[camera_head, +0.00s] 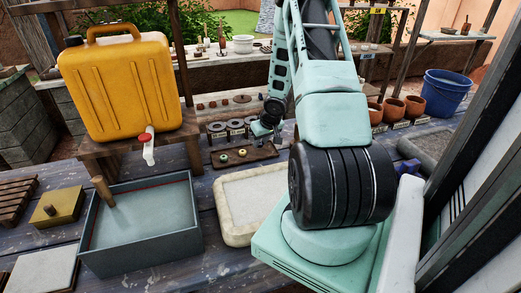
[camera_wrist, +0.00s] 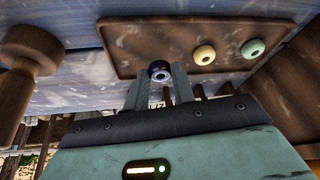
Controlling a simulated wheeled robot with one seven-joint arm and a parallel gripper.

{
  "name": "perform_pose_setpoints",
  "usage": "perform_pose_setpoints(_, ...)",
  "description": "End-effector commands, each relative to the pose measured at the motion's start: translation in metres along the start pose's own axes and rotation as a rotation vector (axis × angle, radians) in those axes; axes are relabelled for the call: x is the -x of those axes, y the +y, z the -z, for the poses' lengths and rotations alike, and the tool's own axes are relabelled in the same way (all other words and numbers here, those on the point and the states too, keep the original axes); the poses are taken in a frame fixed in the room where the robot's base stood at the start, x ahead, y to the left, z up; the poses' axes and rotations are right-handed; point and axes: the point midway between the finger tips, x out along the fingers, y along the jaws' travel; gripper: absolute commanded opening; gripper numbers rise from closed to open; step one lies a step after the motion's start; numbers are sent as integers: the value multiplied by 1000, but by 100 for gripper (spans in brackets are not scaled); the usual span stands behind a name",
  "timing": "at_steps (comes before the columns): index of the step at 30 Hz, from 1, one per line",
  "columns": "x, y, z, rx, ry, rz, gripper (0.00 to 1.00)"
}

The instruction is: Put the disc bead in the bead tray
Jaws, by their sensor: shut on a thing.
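The bead tray (camera_head: 262,153) is a shallow brown tray on the blue-grey plank table, left of my arm in the head view. It fills the upper middle of the wrist view (camera_wrist: 135,42). A cream bead (camera_wrist: 204,54) and a green bead (camera_wrist: 252,48) lie in it. My gripper (camera_wrist: 160,82) is shut on a small dark blue disc bead (camera_wrist: 159,68), held at its fingertips by the tray's near edge. I cannot tell its exact height above the tray. In the head view my gripper (camera_head: 264,127) is small, just behind the tray, and the bead is not clear there.
Dark ring-shaped things (camera_head: 235,124) stand behind the tray. A pale slab (camera_head: 244,197) lies in front of it. A water basin (camera_head: 145,215) and a yellow jug (camera_head: 128,85) stand left. Clay pots (camera_head: 393,109) and a blue bucket (camera_head: 444,93) are right.

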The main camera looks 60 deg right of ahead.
Motion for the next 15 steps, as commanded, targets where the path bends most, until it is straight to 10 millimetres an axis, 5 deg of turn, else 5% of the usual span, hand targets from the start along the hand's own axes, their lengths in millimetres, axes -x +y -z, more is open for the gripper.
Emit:
perform_pose_setpoints(3, -18, 0, -7, 1, -2, 1, 1)
perform_pose_setpoints(15, -21, 1, -9, 0, 0, 1, 1)
